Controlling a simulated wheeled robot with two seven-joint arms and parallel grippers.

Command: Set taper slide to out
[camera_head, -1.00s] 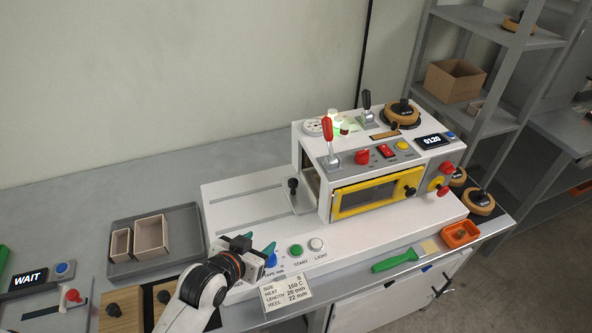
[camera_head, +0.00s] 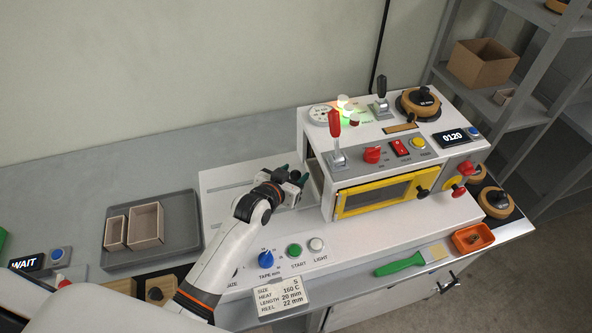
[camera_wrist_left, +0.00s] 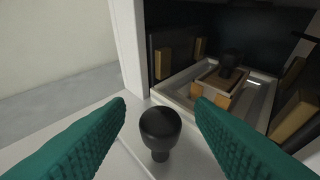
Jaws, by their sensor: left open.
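A black round knob (camera_wrist_left: 160,130), which looks like the taper slide's handle, stands on the white deck at the machine's open left side. In the left wrist view it stands between the teal fingers of my left gripper (camera_wrist_left: 161,102), with gaps on both sides. My left gripper (camera_head: 298,177) is open and reaches over the deck to the machine's left opening in the head view, where it hides the knob. Inside the opening, a pale tray (camera_wrist_left: 182,95) holds a wooden block with a black knob (camera_wrist_left: 231,60). My right gripper is not in view.
The white machine (camera_head: 315,120) with a red lever (camera_head: 335,125) and yellow-framed window (camera_head: 380,194) stands close by. A grey tray (camera_head: 180,210) with two small boxes is at left. A green-handled scraper (camera_head: 400,264) and orange bin (camera_head: 473,238) lie in front.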

